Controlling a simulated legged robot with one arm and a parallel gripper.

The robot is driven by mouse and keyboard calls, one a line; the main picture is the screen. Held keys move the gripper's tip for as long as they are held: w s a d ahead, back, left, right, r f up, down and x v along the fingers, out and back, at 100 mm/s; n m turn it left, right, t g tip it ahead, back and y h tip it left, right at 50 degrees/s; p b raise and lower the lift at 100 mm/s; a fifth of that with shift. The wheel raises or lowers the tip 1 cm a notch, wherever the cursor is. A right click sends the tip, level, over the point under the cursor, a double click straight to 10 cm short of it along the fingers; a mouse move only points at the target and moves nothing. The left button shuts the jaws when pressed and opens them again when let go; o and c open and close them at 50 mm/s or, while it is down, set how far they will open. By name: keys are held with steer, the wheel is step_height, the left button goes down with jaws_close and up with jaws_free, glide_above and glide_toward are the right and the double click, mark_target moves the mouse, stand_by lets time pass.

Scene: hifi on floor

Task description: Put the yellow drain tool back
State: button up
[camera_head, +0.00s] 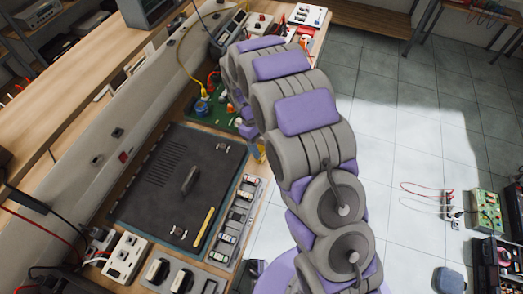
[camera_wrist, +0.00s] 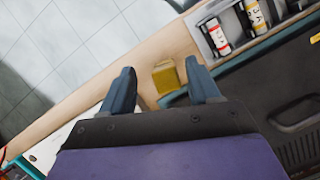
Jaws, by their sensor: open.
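A slim yellow stick (camera_head: 204,227), which looks like the drain tool, lies on the right front part of the dark hi-fi panel (camera_head: 150,185) in the head view. A bit of yellow at the right edge of the wrist view (camera_wrist: 315,38) looks like its end. My gripper (camera_wrist: 160,68) is open and empty, its two blue-grey fingers apart. A small yellow block (camera_wrist: 165,77) shows between the fingertips in the wrist view, at the bench edge; whether it lies at finger height I cannot tell. In the head view my arm hides most of the gripper.
A grey tray of small cylindrical parts (camera_head: 238,215) runs along the panel's right side; it also shows in the wrist view (camera_wrist: 208,40). A green circuit board (camera_head: 212,112) and cables lie behind. Sockets (camera_head: 125,257) stand at front left.

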steer(key=p+v, duration=0.1)
steer(key=v, duration=0.6)
steer(key=s+d+r+m+y, duration=0.2)
steer(key=s+d+r+m, duration=0.2)
steer(key=s+d+r, duration=0.75)
steer(key=s+d+r+m, duration=0.2)
steer(key=s, duration=0.9)
steer(key=s+d+r+m+y, duration=0.1)
steer(key=s+d+r+m, duration=0.1)
steer(key=s, duration=0.9)
steer(key=shift+d+r+m+t, duration=0.25)
steer(key=shift+r+m+t, duration=0.2)
steer(key=shift+m, duration=0.35)
steer(key=shift+s, duration=0.1)
